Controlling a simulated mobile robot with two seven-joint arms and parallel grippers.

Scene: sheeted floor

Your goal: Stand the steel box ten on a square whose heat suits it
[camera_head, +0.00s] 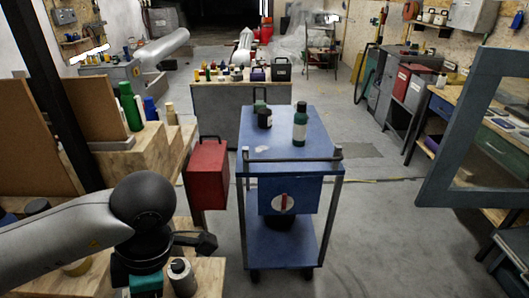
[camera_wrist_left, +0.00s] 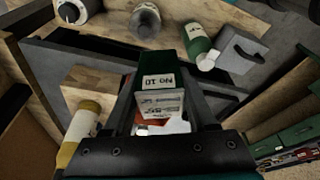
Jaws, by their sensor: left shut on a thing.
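A dark green box (camera_wrist_left: 163,70) with a white label reading "No 10" shows in the left wrist view, between the dark fingers of my left gripper (camera_wrist_left: 161,100). The gripper is shut on it. White and red print or patches show just below the label. In the head view my left arm comes in at the lower left, with its wrist (camera_head: 140,258) over wooden blocks; the box cannot be made out there. My right gripper is in neither view. No heat-marked squares can be made out.
In the wrist view a green bottle (camera_wrist_left: 197,46), a grey handled box (camera_wrist_left: 240,52) and a yellow bottle (camera_wrist_left: 78,138) are nearby. In the head view a blue cart (camera_head: 283,152) carries bottles, beside a red box (camera_head: 208,172). Floor right of the cart is clear.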

